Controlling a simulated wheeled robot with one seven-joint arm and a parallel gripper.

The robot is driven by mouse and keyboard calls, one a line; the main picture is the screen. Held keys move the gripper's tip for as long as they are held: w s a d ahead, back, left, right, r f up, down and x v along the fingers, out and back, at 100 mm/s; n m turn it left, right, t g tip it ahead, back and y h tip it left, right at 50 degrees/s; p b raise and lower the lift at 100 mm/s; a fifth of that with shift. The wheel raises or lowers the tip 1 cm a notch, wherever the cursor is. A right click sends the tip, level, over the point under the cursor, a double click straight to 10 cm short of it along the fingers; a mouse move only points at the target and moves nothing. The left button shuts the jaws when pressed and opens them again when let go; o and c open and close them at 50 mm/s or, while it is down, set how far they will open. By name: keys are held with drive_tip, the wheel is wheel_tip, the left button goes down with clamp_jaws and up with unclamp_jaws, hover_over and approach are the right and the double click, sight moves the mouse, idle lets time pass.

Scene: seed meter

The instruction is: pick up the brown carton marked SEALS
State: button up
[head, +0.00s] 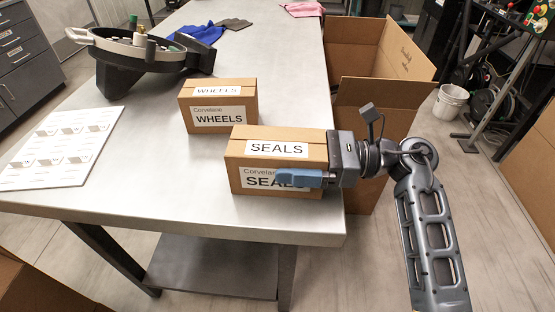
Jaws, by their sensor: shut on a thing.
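The brown carton marked SEALS (250,150) is at the front right of the metal table, near the table's right edge. Its top and front labels face me. My gripper (300,178) comes in from the right and is shut on this carton. One blue-grey finger lies across the front face and covers part of the front label. The other finger is hidden behind the carton. I cannot tell whether the carton's underside touches the table.
A brown carton marked WHEELS (220,118) stands just behind and left. A white sheet with printed pictures (62,148) and a dark round machine part (140,50) lie on the table's left. Open cardboard boxes (362,48) stand beyond the right edge.

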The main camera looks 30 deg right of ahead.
drive_tip(key=shift+c, duration=1.2)
drive_tip(key=shift+r, duration=0.1)
